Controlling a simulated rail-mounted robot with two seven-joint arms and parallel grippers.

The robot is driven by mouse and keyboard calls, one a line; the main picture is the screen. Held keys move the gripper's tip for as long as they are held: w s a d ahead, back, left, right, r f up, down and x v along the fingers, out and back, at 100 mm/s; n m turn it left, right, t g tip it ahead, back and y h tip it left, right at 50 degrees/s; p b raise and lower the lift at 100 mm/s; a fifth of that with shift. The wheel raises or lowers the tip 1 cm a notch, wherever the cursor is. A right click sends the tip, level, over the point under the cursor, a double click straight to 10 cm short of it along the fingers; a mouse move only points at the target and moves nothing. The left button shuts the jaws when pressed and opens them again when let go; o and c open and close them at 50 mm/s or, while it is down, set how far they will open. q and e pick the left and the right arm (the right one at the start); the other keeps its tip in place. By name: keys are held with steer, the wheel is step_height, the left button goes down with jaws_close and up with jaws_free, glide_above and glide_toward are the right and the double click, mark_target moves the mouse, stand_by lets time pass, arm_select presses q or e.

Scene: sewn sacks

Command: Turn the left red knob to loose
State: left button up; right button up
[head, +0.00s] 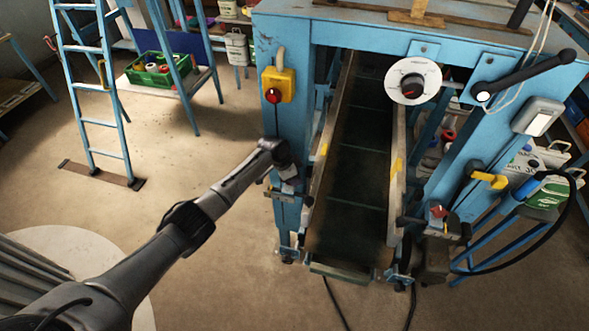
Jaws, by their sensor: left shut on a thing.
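My left arm reaches in from the lower left, and its gripper (288,178) is at the left post of the blue machine (292,133), beside the conveyor's left rail. The gripper is shut at the left clamp, on the left red knob, which the gripper and wrist hide. A matching red knob (437,211) shows on the right clamp, right of the conveyor. My right gripper is not in view.
A yellow box with a red button (273,95) is on the post above my gripper. A round white dial (412,82) and a black lever (525,74) are at upper right. A blue ladder (88,84) stands left. The floor between is clear.

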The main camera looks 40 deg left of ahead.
arm_select(q)
steer(key=n+p, duration=0.2)
steer(key=n+y+p, duration=0.1)
steer(key=n+p, duration=0.1)
steer(key=n+t+y+p, duration=0.1)
steer(key=n+p, duration=0.1)
steer(key=shift+w+a+r, duration=0.15)
steer(key=shift+a+r, duration=0.1)
steer(key=shift+a, duration=0.05)
steer(key=n, duration=0.1)
steer(key=n+y+p, duration=0.1)
steer(key=n+p, duration=0.1)
steer(key=shift+a+f+n, duration=0.1)
steer(key=shift+a+n, duration=0.15)
steer(key=shift+n, duration=0.05)
steer(key=shift+a+n+y+p, duration=0.15)
steer(key=shift+n+y+p, duration=0.45)
steer(key=shift+n, duration=0.4)
steer(key=shift+f, duration=0.1)
steer(key=shift+n, duration=0.4)
steer(key=o, duration=0.9)
steer(key=shift+a, duration=0.1)
